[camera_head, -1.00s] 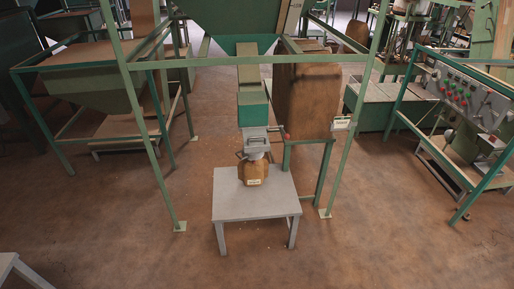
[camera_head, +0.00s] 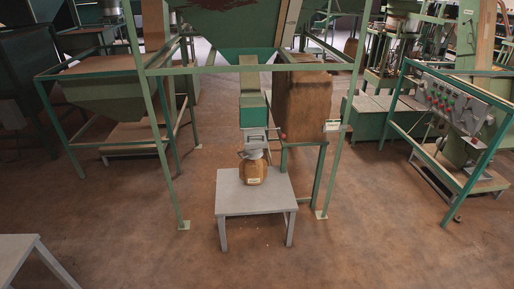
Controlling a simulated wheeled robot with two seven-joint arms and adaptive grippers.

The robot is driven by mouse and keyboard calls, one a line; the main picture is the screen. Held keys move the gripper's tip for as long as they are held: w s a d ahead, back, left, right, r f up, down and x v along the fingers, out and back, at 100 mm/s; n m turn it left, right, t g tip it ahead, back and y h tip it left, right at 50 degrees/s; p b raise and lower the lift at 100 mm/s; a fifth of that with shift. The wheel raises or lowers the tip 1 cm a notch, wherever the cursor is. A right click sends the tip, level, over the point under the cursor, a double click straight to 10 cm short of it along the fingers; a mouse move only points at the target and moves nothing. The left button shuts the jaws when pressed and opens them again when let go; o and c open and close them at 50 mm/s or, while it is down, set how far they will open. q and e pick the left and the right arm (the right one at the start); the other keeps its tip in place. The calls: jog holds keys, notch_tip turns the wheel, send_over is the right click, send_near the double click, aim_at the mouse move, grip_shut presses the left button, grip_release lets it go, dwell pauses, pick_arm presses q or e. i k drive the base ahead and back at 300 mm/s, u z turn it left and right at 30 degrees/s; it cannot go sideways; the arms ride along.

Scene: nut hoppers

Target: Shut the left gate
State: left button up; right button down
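A green hopper (camera_head: 240,28) hangs in a pale green frame at the centre. Its green chute (camera_head: 252,105) leads down to a grey metal gate (camera_head: 254,140) at the spout. A small reddish knob (camera_head: 283,136) shows at the gate's right side. Whether the gate is open or shut is too small to tell. Only this one spout gate shows clearly, so I cannot tell whether it is the left one. A brown sack (camera_head: 252,170) with a pale label stands under the spout on a grey table (camera_head: 256,201). Neither of my grippers is in view.
Frame posts (camera_head: 171,175) stand left and right of the table. A large brown box-like body (camera_head: 303,105) stands right of the chute. A control panel stand (camera_head: 450,105) is at the right. Another grey table (camera_head: 17,250) is at the lower left. The floor in front is clear.

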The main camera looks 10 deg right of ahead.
aim_at(254, 138)
jog(key=u, duration=0.45)
jog(key=i, duration=0.65)
jog(key=u, duration=0.4)
